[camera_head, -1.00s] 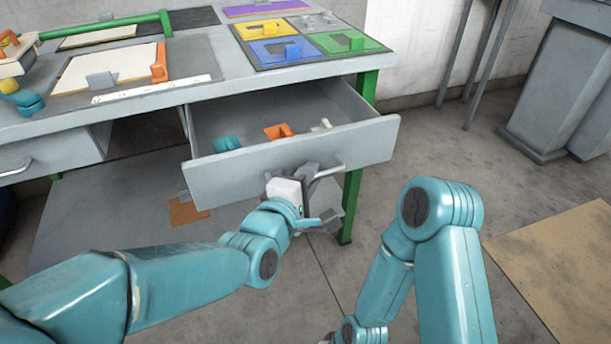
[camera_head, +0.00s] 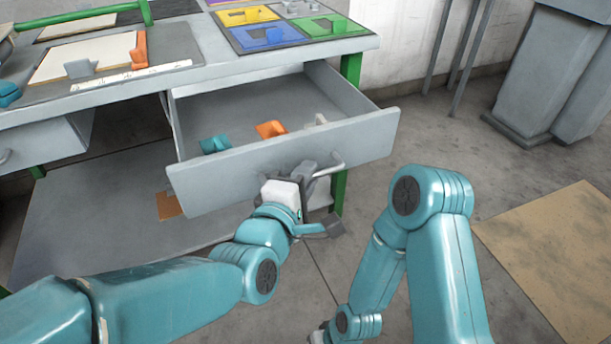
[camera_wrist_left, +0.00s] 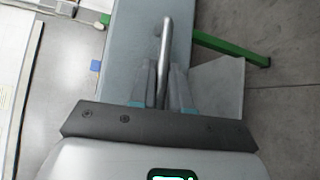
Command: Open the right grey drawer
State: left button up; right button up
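The right grey drawer (camera_head: 285,163) is pulled well out from under the grey workbench, and its inside shows from above. A turquoise piece (camera_head: 215,144), an orange piece (camera_head: 270,129) and a pale piece (camera_head: 320,120) lie in it. My left gripper (camera_head: 305,178) is at the drawer front. In the left wrist view the metal bar handle (camera_wrist_left: 165,55) runs between the two fingers (camera_wrist_left: 161,85), which are closed about it. In the head view the gripper hides part of the handle. My right arm is bent at the right; its fingers are out of view.
The workbench top (camera_head: 200,75) carries yellow, blue and green trays (camera_head: 325,26) and a pale board (camera_head: 85,60). Another drawer (camera_head: 40,145) is at the left. A green leg (camera_head: 338,190) stands behind the drawer. A tan mat (camera_head: 555,250) lies on open floor at the right.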

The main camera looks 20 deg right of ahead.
pick_arm(q)
jog(key=o, duration=0.3)
jog(key=b+v, duration=0.1)
jog(key=v, duration=1.5)
jog(key=shift+s, duration=0.2)
jog(key=shift+a+r, duration=0.1)
